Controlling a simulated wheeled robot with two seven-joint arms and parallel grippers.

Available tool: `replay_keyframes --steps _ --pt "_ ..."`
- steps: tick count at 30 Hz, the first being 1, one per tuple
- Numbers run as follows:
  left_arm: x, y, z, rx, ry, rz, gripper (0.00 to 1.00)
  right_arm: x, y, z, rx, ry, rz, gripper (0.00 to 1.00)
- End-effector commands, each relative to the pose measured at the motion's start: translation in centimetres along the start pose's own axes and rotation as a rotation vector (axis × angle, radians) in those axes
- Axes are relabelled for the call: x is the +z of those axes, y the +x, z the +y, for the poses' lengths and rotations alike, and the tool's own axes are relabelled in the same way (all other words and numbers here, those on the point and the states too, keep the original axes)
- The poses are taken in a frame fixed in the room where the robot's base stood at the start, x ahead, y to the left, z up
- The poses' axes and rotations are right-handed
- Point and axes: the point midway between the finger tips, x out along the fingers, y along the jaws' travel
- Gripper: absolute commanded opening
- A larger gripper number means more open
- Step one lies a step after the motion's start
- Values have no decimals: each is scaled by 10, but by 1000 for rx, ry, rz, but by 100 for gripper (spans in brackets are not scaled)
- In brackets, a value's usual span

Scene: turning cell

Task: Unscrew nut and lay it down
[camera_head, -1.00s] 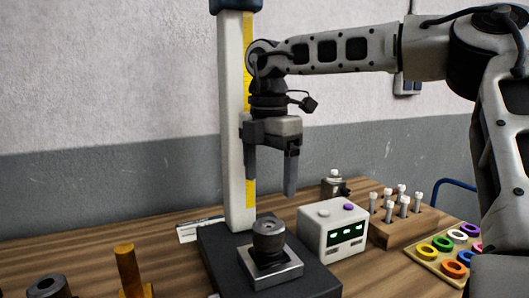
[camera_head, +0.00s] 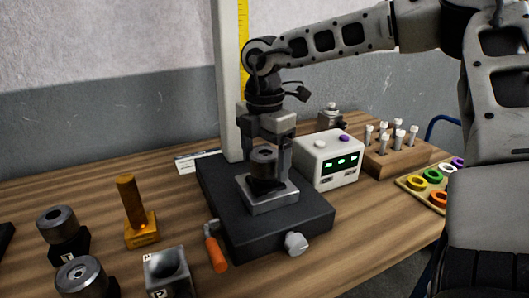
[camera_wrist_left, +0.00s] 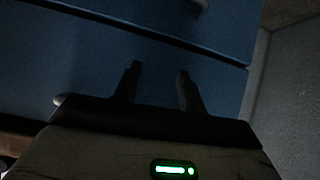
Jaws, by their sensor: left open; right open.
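A dark round metal nut (camera_head: 264,154) with a hole in its top stands on a square silver fixture plate (camera_head: 285,194) on the black base of a column stand. My right gripper (camera_head: 266,168) points down over it. Its two fingers are open and reach down on either side of the nut. I cannot tell whether they touch it. My left gripper (camera_wrist_left: 158,78) shows only in the left wrist view. Its fingers are apart with nothing between them, in front of a dark bluish surface.
A white box with green displays (camera_head: 330,160) stands close right of the fixture. Bare table lies at front right.

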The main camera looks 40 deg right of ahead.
Motion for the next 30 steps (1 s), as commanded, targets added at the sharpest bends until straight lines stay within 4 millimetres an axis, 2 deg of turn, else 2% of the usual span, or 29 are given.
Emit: replay_keyframes --steps 1,6,7,11,13,24,30 --pt "0 0 0 0 0 0 41 0 0 0 0 0 0 82" --pt "0 0 0 0 1 1 41 0 0 0 0 0 0 34" --pt "0 0 0 0 1 1 41 0 0 0 0 0 0 29" --pt "0 1 0 0 1 2 41 0 0 0 0 -16 0 30" --pt "3 3 0 0 1 2 41 0 1 0 1 -79 -1 30" --pt "10 9 -1 2 3 5 41 0 0 0 2 -683 0 30" --pt "10 8 -1 2 4 6 41 0 0 1 2 -804 0 30"
